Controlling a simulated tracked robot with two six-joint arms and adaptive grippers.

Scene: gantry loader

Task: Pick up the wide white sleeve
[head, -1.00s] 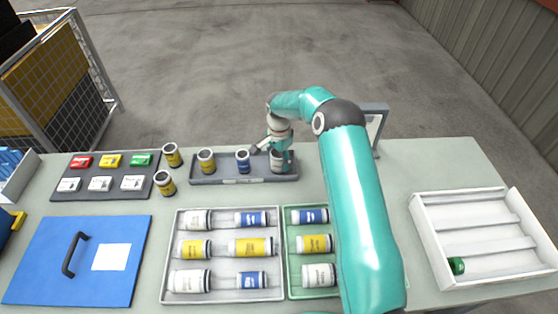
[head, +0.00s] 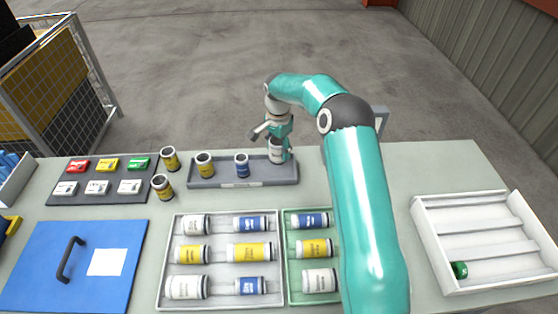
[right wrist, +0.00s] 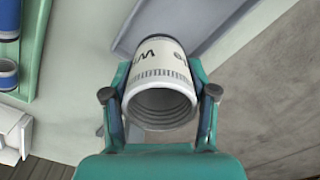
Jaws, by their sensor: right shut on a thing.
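The wide white sleeve (head: 276,152) is at the right end of the grey tray (head: 225,183) in the head view. My right gripper (head: 278,147) is shut on it and holds it upright, seemingly a little above the tray; the exact gap is hard to tell. In the right wrist view, the white sleeve (right wrist: 160,68) sits between the two fingers of the right gripper (right wrist: 160,98), with its ridged open end towards the camera and part of its dark print showing. My left gripper is not in view.
A yellow sleeve (head: 204,165) and a blue sleeve (head: 242,165) stand in the grey tray. Sleeves lie in a light grey tray (head: 280,262) and a green tray (head: 288,285). A white compartmented box (head: 428,254) is at right.

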